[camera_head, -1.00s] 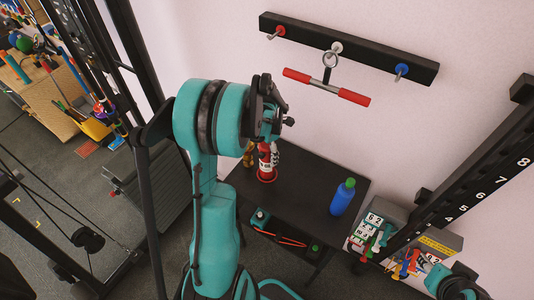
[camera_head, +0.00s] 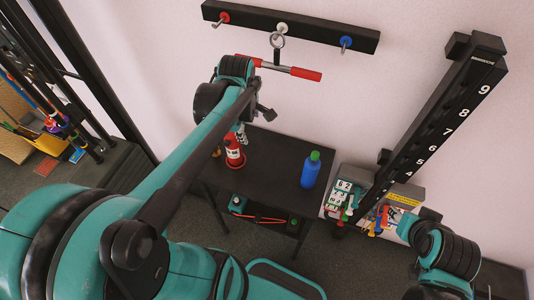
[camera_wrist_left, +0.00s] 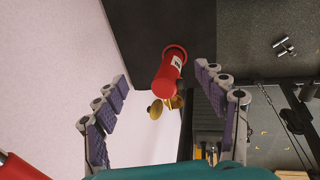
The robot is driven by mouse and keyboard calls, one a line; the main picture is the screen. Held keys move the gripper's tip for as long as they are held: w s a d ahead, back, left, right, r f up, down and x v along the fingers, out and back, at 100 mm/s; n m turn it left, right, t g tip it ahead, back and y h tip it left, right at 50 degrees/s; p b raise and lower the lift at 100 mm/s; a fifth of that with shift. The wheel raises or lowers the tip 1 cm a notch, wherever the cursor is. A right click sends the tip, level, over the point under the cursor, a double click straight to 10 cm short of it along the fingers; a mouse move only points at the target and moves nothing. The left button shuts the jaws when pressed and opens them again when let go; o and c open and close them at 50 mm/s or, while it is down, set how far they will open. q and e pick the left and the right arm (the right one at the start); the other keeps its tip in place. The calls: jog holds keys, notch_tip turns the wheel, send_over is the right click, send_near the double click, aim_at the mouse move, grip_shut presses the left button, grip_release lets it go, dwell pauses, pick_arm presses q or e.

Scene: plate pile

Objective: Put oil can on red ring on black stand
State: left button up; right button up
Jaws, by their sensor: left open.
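The oil can (camera_head: 235,152) is red with a pale label. My left gripper (camera_wrist_left: 160,75) is open. Its two purple-padded fingers are wide apart, one on each side of the can in the picture, and neither seems to touch it. In the head view my left wrist partly hides the can's top.
A blue bottle with a green cap (camera_head: 310,170) stands on the stand's right part. Brass items (camera_wrist_left: 156,108) are beside the can. A wall rack (camera_head: 290,27) with a red-handled bar (camera_head: 305,74) hangs behind. The stand's middle is clear.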

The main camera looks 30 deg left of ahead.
pick_arm(q)
jog(key=s+d+m+t, duration=0.2)
jog(key=s+d+m, duration=0.2)
jog(key=m, duration=0.5)
jog(key=s+d+m+t, duration=0.2)
jog(key=s+d+m, duration=0.2)
jog(key=d+m, duration=0.3)
jog(key=m, duration=0.3)
jog(key=shift+s+d+r+t+h, duration=0.2)
jog(key=shift+d+r+t+h, duration=0.1)
jog(key=shift+h, duration=0.1)
jog(key=shift+f, duration=0.15)
